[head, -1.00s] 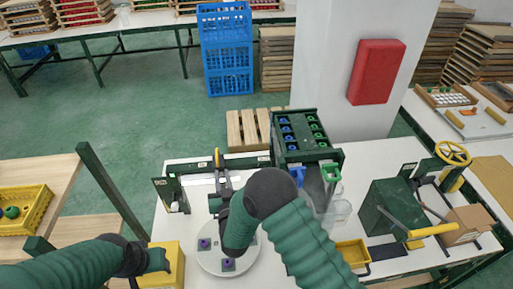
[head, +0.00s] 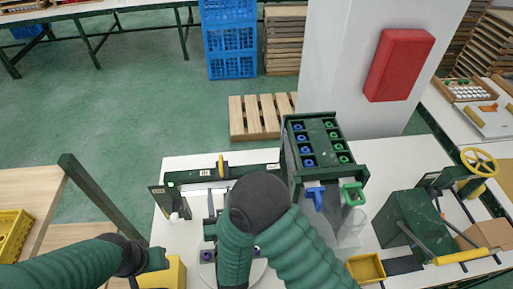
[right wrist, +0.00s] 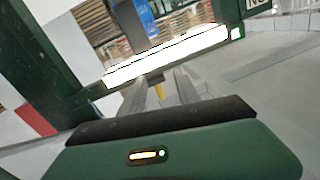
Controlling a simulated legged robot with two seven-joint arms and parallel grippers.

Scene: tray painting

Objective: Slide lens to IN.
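The lens slide appears as a dark rail (head: 245,170) with small labels and an upright yellow handle (head: 220,166) at the back of the white table. The label text is too small to read, and which end is IN cannot be told. My right gripper (head: 213,203) is in front of the rail, partly behind my own arm. In the right wrist view its two grey fingers (right wrist: 163,92) are apart, with a yellow piece (right wrist: 159,91) seen between them beyond the tips; contact cannot be told. My left gripper (head: 156,259) is by a yellow box (head: 172,274), its fingers unclear.
A bright white panel (right wrist: 165,57) crosses the right wrist view. A dark green rack (head: 318,145) with blue and green round parts stands right of the rail. A round pale plate (head: 257,275) lies below my right arm. A green box (head: 407,220) stands farther right.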

